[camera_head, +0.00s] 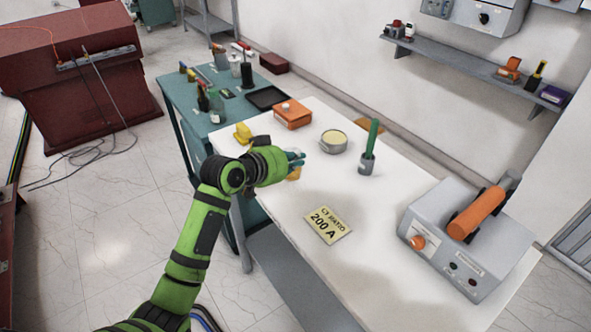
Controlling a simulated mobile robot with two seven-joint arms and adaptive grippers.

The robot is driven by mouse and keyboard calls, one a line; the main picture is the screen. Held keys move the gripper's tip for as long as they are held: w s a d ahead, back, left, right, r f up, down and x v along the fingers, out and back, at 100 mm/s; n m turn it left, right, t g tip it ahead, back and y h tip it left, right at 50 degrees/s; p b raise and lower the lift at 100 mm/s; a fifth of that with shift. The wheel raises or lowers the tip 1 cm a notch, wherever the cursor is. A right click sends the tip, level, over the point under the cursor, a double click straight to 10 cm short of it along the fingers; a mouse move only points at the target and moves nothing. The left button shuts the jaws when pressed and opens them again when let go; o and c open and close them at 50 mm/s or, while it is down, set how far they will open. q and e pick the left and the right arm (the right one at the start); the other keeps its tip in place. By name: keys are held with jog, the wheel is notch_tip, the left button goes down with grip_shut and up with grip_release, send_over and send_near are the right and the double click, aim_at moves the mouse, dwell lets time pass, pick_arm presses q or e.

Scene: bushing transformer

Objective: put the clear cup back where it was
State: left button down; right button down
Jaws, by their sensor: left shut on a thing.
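My left gripper (294,159) is over the left part of the white tabletop (290,205). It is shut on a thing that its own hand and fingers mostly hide. I cannot make out the thing's shape, and no clear cup shows plainly elsewhere. A small yellow-orange patch (294,174) shows just below the fingers; I cannot tell whether it is held or lies on the table. My right gripper is not in view.
A round tin (333,141) and a grey cup with a green-handled tool (367,160) stand right of the gripper. An orange box (292,114) lies behind, a yellow object (243,133) to its left. A "200 A" card (328,225) and grey device (460,240) are nearer.

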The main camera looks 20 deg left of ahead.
aim_at(298, 172)
pick_arm(q)
notch_tip(298, 172, down, 4)
jog(key=shift+w+r+p, duration=0.1)
jog(key=shift+r+p, duration=0.05)
jog(key=shift+p, duration=0.35)
jog(key=shift+f, duration=0.3)
jog(key=c, duration=1.4)
grip_release()
jog(key=b+v, duration=0.1)
jog(key=v, duration=1.1)
jog(key=shift+b, duration=0.4)
